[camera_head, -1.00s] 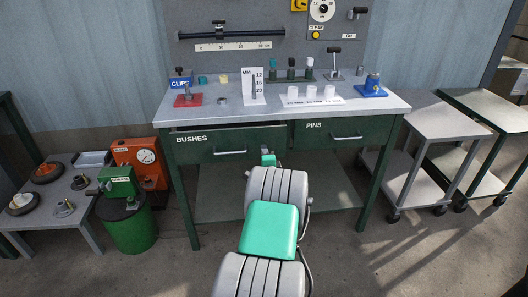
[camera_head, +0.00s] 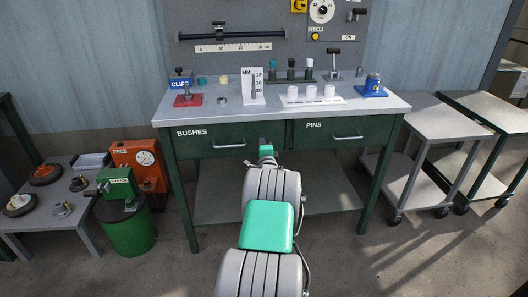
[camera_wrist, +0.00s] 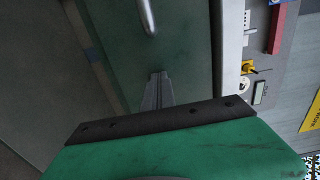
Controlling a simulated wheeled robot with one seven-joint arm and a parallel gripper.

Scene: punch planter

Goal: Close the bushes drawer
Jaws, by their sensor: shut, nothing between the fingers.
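The bushes drawer (camera_head: 205,145) is the left green drawer under the workbench, with a white BUSHES label and a bar handle (camera_head: 229,146). Its front looks flush or nearly flush with the bench frame; I cannot tell if a small gap is left. My gripper (camera_head: 265,142) is at the right end of the drawer front, right of the handle. In the wrist view my gripper (camera_wrist: 160,78) is shut and empty, its tips at or very close to the green drawer front (camera_wrist: 180,50), with the handle (camera_wrist: 148,15) beyond them.
The pins drawer (camera_head: 345,135) to the right is shut. The bench top (camera_head: 240,113) holds a red block, several pegs and white cups. A green drum (camera_head: 130,230) and low table stand left, grey carts (camera_head: 415,165) right. A lower shelf (camera_head: 325,200) lies under the drawers.

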